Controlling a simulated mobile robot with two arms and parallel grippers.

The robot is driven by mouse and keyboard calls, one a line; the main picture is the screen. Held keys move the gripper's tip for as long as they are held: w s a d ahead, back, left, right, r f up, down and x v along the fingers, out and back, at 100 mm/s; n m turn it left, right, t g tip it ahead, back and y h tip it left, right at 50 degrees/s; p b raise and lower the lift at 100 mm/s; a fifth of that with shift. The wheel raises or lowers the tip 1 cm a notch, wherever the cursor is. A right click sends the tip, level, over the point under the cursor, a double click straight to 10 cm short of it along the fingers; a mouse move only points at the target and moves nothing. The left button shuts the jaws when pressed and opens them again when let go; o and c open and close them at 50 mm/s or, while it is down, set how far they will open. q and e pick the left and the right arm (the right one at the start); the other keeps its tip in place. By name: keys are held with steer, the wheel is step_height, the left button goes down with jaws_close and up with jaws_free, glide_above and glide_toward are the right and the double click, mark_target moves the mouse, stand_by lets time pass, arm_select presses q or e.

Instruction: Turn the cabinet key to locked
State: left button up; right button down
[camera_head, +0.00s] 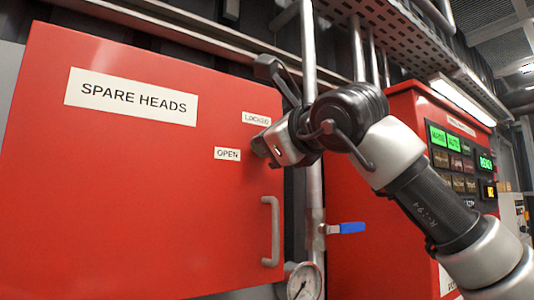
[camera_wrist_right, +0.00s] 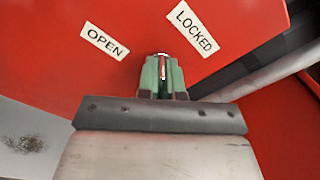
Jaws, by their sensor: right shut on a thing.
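The red cabinet (camera_head: 130,170) has a "SPARE HEADS" sign, with a "LOCKED" label (camera_head: 257,118) above an "OPEN" label (camera_head: 227,154) near its right edge. My right gripper (camera_head: 262,146) is at the cabinet face beside these labels. In the right wrist view its green fingers (camera_wrist_right: 163,77) are shut on the key (camera_wrist_right: 162,60), of which only a small grey sliver shows between them. That view has "OPEN" (camera_wrist_right: 105,42) to the left and "LOCKED" (camera_wrist_right: 194,27) to the upper right. The key's turn angle cannot be told. My left gripper is out of view.
A grey door handle (camera_head: 271,230) is below the gripper. A vertical pipe with a blue-levered valve (camera_head: 346,228) and a gauge (camera_head: 303,284) runs right of the cabinet. A red control panel (camera_head: 455,160) stands farther right, behind my arm.

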steer(key=m+b, duration=0.2)
steer(key=m, duration=0.2)
steer(key=shift+f+m, duration=0.15)
steer(key=shift+m, duration=0.15)
steer(key=shift+m+b, duration=0.55)
steer(key=shift+m, duration=0.95)
steer(key=c, duration=1.3)
jaws_free()
